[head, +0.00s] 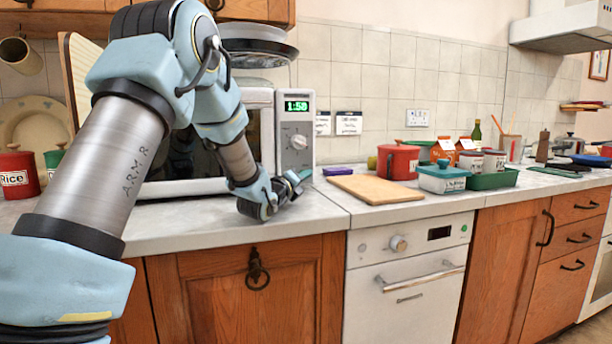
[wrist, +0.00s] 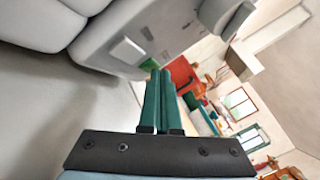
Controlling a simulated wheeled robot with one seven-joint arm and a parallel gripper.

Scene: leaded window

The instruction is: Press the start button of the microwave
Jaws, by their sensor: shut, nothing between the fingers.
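The white microwave (head: 297,124) stands on the counter against the tiled wall, with my arm hiding much of its door. Its panel has a green lit display (head: 297,106) reading about 1:50 and a round dial (head: 298,142). My gripper (head: 299,178) is low in front of the panel's bottom edge, its teal fingers together and empty. In the wrist view, the fingertips (wrist: 160,72) point at the lower panel, where a pale square button (wrist: 128,50) shows to their left. A green patch (wrist: 150,63) shows right behind the tips, partly hidden; I cannot tell whether they touch it.
A wooden board (head: 376,188), a red pot (head: 398,161) and a purple box (head: 337,171) are on the counter to the right. A red rice tin (head: 18,178) stands at the far left. The counter's front strip (head: 300,214) is clear.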

